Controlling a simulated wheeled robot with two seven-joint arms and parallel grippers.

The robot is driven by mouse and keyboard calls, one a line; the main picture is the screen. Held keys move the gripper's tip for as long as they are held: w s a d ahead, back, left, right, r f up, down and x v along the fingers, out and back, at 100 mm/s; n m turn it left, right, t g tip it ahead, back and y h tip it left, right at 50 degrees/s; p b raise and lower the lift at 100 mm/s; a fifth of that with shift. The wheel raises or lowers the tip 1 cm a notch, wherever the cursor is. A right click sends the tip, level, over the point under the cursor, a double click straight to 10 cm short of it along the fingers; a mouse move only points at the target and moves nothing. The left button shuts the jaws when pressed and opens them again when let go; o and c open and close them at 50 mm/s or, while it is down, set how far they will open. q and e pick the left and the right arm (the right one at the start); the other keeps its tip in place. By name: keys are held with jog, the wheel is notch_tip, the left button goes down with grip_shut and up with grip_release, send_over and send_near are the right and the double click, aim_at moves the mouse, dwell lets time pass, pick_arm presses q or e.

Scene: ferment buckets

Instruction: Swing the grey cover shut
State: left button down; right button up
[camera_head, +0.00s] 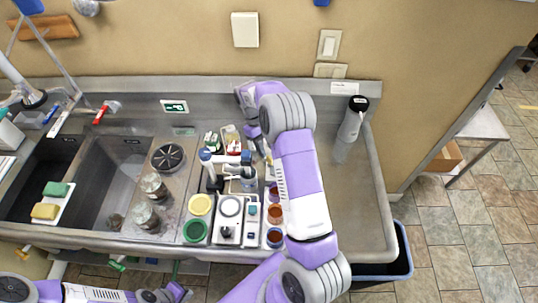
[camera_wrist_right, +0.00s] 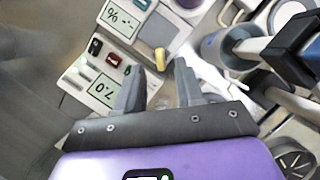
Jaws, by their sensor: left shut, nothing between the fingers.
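In the right wrist view, a flat grey panel (camera_wrist_right: 160,38) with a yellow tab (camera_wrist_right: 160,58) sits beside a display; it may be the grey cover, but I cannot tell its hinge or how far open it stands. My right gripper (camera_wrist_right: 160,68) has its two fingers apart with nothing clearly between them; the tab shows just beyond the fingertips. In the head view the right arm reaches over the bench and its fingers are mostly hidden near the small instruments. My left gripper (camera_head: 180,291) is shut and empty at the lower left, in front of the bench.
White units with "7.0" (camera_wrist_right: 103,88) and "%" displays are close to the fingers. A grey bucket (camera_wrist_right: 228,48) and a blue-black arm crowd the right. Yellow (camera_head: 200,204) and green (camera_head: 195,231) round pots, jars and cups stand nearby. The right bench top is mostly clear around a bottle (camera_head: 351,122).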

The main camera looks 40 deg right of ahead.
jog(key=shift+v, duration=1.35)
